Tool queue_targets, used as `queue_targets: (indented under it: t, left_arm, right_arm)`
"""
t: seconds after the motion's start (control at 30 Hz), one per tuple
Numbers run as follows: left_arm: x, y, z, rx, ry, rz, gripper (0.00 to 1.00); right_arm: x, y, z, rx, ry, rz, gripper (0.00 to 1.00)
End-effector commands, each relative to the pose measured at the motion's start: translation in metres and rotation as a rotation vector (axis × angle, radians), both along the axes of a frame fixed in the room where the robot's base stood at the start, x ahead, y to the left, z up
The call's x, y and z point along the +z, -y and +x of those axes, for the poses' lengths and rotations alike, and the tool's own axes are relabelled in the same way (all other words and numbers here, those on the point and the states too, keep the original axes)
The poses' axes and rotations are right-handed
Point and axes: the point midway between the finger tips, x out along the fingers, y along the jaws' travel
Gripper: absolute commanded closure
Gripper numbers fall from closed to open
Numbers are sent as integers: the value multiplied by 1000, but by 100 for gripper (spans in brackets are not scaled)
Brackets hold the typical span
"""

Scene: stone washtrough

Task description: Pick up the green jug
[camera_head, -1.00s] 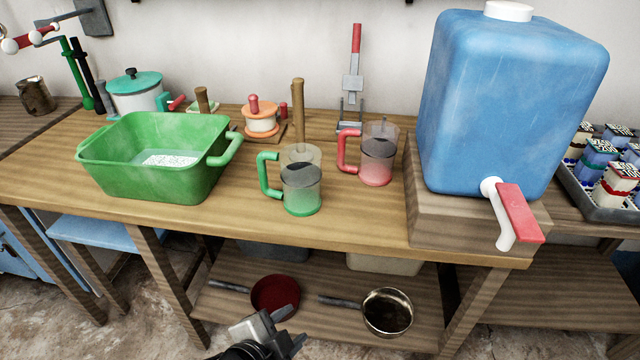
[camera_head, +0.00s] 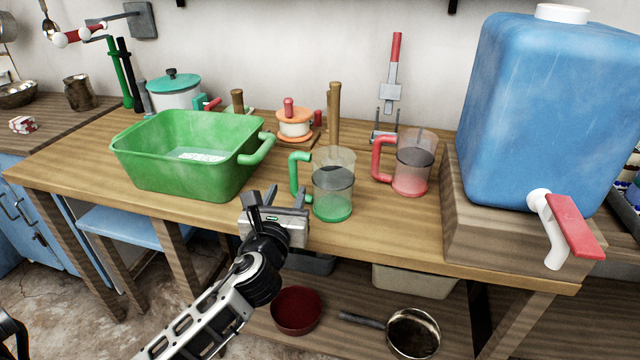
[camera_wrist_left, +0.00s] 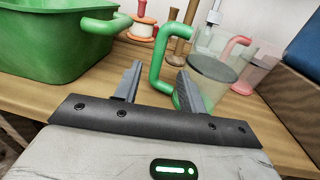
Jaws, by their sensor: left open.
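The green jug (camera_head: 333,190), a clear cup with a green handle and base, stands upright near the front edge of the wooden table. Its handle (camera_head: 295,175) points left. My left gripper (camera_head: 286,195) is open and empty, just in front and to the left of the handle. In the left wrist view the handle (camera_wrist_left: 157,62) appears between the two fingertips (camera_wrist_left: 160,70). I cannot tell whether the fingers touch it. The jug's clear body (camera_wrist_left: 212,75) is partly behind the right finger there. My right gripper is not in view.
A green basin (camera_head: 180,185) stands left of the jug. A red-handled jug (camera_head: 412,170) stands close on its right. A blue water tank (camera_head: 540,110) with a red tap is further right. A wooden post (camera_head: 334,115) rises behind. Pans (camera_head: 296,310) lie on the lower shelf.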

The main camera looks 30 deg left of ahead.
Motion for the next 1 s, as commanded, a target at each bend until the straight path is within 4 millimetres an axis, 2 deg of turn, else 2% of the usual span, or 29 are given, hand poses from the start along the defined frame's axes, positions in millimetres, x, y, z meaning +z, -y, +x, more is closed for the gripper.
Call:
queue_targets:
  t: [0.1, 0.37, 0.63, 0.93, 0.97, 1.0]
  left_arm:
    - [0, -7, 19, 1, 1, -1, 59]
    - [1, -14, 37, 1, 0, -2, 59]
    - [2, -29, 72, 1, 0, -3, 59]
    - [2, -31, 78, -2, -1, -4, 59]
    - [2, -31, 78, -2, -1, -4, 62]
    - [2, -31, 78, -1, -1, -4, 73]
  right_arm:
    - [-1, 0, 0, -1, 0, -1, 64]
    - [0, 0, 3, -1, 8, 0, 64]
    - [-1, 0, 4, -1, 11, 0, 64]
    - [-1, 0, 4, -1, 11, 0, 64]
    - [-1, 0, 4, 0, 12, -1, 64]
    - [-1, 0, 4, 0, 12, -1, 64]
